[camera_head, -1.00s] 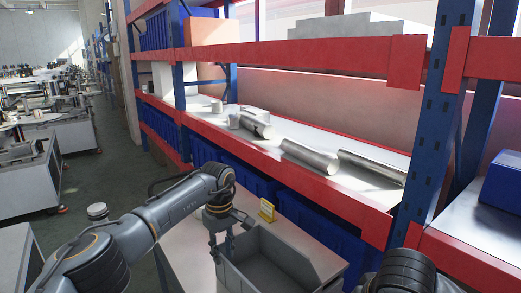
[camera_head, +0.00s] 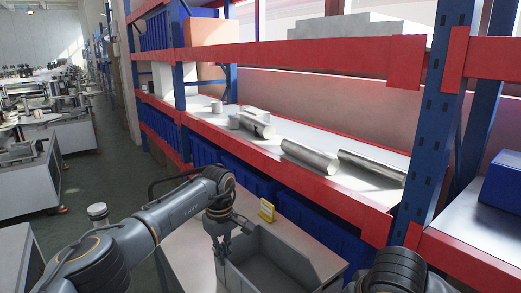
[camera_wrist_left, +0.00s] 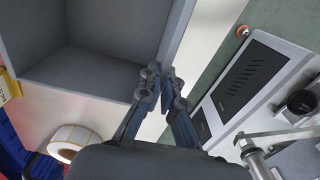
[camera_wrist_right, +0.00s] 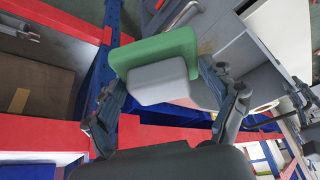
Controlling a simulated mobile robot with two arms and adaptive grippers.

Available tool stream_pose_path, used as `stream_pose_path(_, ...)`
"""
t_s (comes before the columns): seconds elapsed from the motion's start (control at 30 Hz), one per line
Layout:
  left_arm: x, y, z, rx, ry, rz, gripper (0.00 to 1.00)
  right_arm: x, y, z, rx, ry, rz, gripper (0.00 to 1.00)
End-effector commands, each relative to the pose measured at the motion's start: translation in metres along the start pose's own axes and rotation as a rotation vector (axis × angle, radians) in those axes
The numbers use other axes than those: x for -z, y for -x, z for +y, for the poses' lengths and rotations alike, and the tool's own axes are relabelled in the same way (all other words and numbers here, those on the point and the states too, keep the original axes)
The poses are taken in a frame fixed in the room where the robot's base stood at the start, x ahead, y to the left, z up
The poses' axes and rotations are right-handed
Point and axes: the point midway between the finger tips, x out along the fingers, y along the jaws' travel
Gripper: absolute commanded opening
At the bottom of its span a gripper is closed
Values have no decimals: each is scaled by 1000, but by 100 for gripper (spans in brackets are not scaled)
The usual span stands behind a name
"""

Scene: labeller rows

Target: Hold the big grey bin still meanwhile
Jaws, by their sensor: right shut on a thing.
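The big grey bin (camera_head: 285,250) is an open box standing on a pale table below the shelving. It also shows in the left wrist view (camera_wrist_left: 90,70), looking empty. My left gripper (camera_head: 222,252) is at the bin's near left wall. In the left wrist view its fingertips (camera_wrist_left: 160,72) are close together with the wall's rim between them. My right gripper (camera_wrist_right: 168,95) is outside the head view. In its wrist view it is shut on a green and pale grey block (camera_wrist_right: 155,58), fingers on either side.
A yellow holder (camera_head: 267,210) stands behind the bin. The left wrist view shows a roll of tape (camera_wrist_left: 75,140) beside the bin and a grey machine (camera_wrist_left: 250,85) across a gap. Red shelving (camera_head: 300,172) holds metal cylinders (camera_head: 310,157).

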Motion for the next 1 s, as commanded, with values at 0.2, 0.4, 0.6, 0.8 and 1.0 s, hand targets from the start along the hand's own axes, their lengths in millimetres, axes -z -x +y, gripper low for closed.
stream_pose_path(0.2, 0, 1, 0, -1, -1, 0, 0, 69, -30, -50, 189, -30, 120, 59)
stream_pose_path(0.4, 0, 0, 0, -1, 0, 0, 0, 130, -38, -54, 420, -145, 302, 59)
stream_pose_path(0.6, 0, 0, 0, -1, -1, 0, 0, 143, -44, -35, 604, -312, 504, 59)
stream_pose_path(0.8, 0, 0, 0, -1, -1, 0, 0, 126, -50, -14, 706, -441, 677, 59)
stream_pose_path(1.0, 0, 0, 0, -1, -1, 0, 0, 82, -65, 2, 788, -531, 828, 59)
